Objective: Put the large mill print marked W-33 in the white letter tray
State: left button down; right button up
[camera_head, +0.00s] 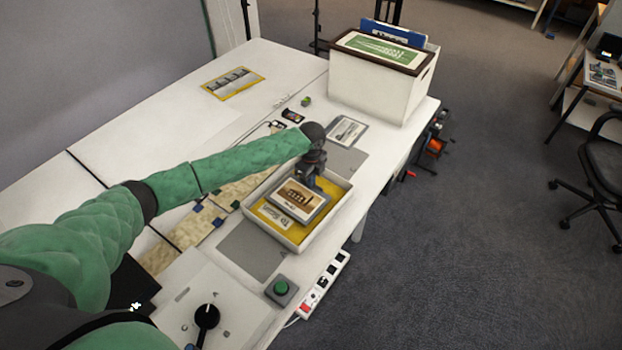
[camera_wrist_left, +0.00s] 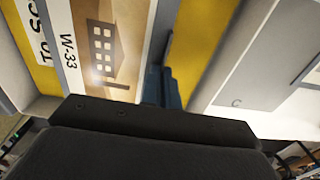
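The mill print (camera_head: 299,199), a brown picture of a building with a pale border, is inside the outline of the white letter tray (camera_head: 328,221). The tray has a yellow floor and a "To Scan" label. The left wrist view shows the print (camera_wrist_left: 105,45) close up, marked W-33. My left gripper (camera_head: 310,182) points down at the print's far right edge. In the wrist view its fingers (camera_wrist_left: 162,87) are beside that edge, close together. Whether they pinch the print, and whether it rests on the floor, I cannot tell. My right gripper is out of view.
A white box (camera_head: 372,88) with a framed green picture (camera_head: 381,50) stands at the back right. A yellow-bordered picture (camera_head: 233,83) lies at the back left. A grey mat (camera_head: 252,250) and a green button (camera_head: 281,287) are in front of the tray. A card (camera_head: 347,131) lies behind it.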

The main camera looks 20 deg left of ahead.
pick_arm(q)
jog(key=shift+f, duration=0.55)
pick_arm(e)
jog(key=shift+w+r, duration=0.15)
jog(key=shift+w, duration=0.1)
